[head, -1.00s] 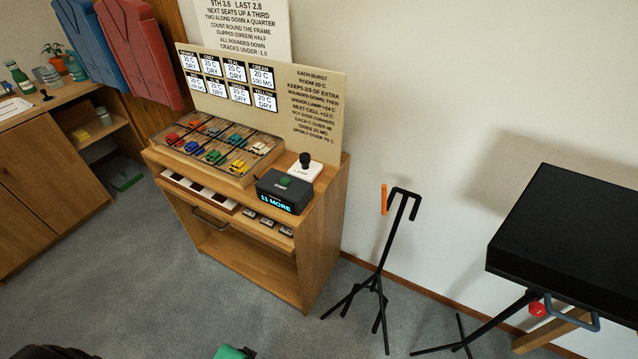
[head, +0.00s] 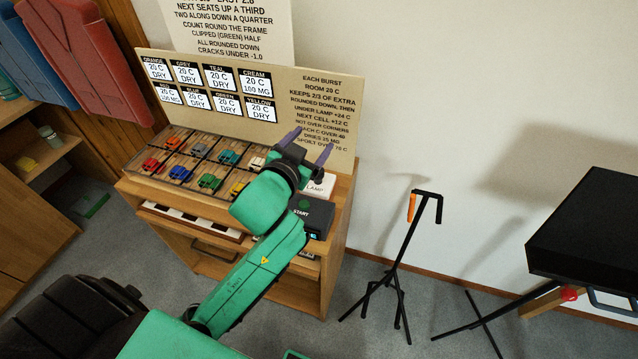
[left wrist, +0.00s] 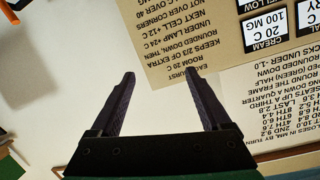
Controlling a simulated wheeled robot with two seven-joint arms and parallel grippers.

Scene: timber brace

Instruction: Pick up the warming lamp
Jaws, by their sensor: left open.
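A white pad marked LAMP (head: 321,184) is on the right end of the wooden cabinet top. The warming lamp, a small dark-topped piece seen there earlier, is now hidden behind my left gripper in the head view. My left gripper (head: 308,146) is above and in front of that spot, its fingers apart and pointing toward the board. In the left wrist view the open fingers (left wrist: 158,75) have nothing between them but wall and the board's edge; the lamp does not show there. My right gripper is not in view.
Beside the pad stands the dark START box (head: 314,218). To its left is a clear-divided tray (head: 150,172) with several coloured pieces. A lettered board (head: 325,83) rises behind. A black stand (head: 400,255) and black-topped table (head: 590,220) are at right.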

